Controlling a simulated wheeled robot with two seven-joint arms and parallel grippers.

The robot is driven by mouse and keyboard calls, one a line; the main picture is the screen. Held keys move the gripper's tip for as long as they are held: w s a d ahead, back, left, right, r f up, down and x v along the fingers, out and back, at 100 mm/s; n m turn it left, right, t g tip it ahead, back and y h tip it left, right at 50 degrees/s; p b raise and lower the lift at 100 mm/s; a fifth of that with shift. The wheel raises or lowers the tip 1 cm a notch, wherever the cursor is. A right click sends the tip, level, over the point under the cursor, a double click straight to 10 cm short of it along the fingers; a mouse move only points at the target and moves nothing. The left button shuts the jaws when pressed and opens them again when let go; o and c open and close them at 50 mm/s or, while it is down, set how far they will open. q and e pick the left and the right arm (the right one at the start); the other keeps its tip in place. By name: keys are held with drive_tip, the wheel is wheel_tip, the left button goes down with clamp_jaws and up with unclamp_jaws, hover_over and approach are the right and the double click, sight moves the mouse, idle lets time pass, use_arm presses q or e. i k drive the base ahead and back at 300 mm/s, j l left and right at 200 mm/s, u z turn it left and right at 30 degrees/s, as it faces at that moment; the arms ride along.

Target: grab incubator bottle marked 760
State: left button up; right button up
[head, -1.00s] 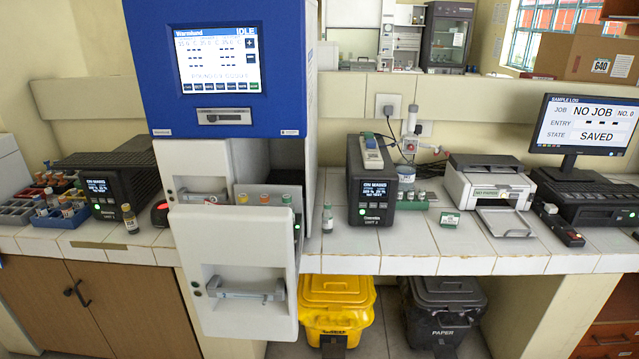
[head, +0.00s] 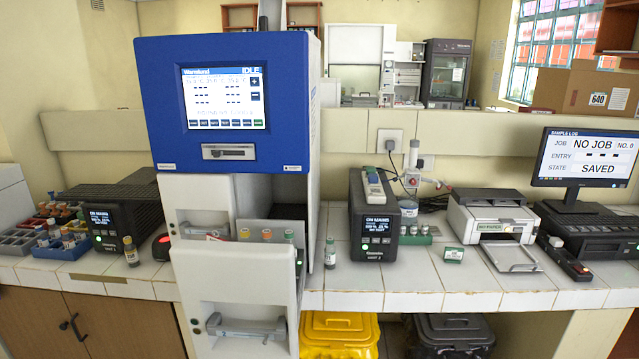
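The incubator (head: 225,95) is a blue and white cabinet at left of centre in the head view, with a lit screen (head: 222,98) reading IDLE. Its lower white drawer (head: 232,290) stands pulled out. Bottle caps show behind the drawer front: an orange-capped bottle (head: 244,233), another orange-capped bottle (head: 266,234) and a green-capped bottle (head: 289,235). The drawer front hides their lower parts. No bottle number is legible, so I cannot tell which is 760. Neither gripper is in view.
A loose bottle (head: 330,253) stands on the tiled counter right of the incubator, and another bottle (head: 131,252) left of it. A black instrument (head: 373,225), printer (head: 491,215) and monitor (head: 583,158) stand farther right. Coloured tube racks (head: 58,247) are at left.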

sight(54, 230)
drive_tip(key=i+j+u, duration=0.45)
drive_tip(key=i+j, duration=0.45)
drive_tip(key=j, duration=0.55)
drive_tip(key=i+j+u, duration=0.5)
drive_tip(key=i+j, duration=0.6)
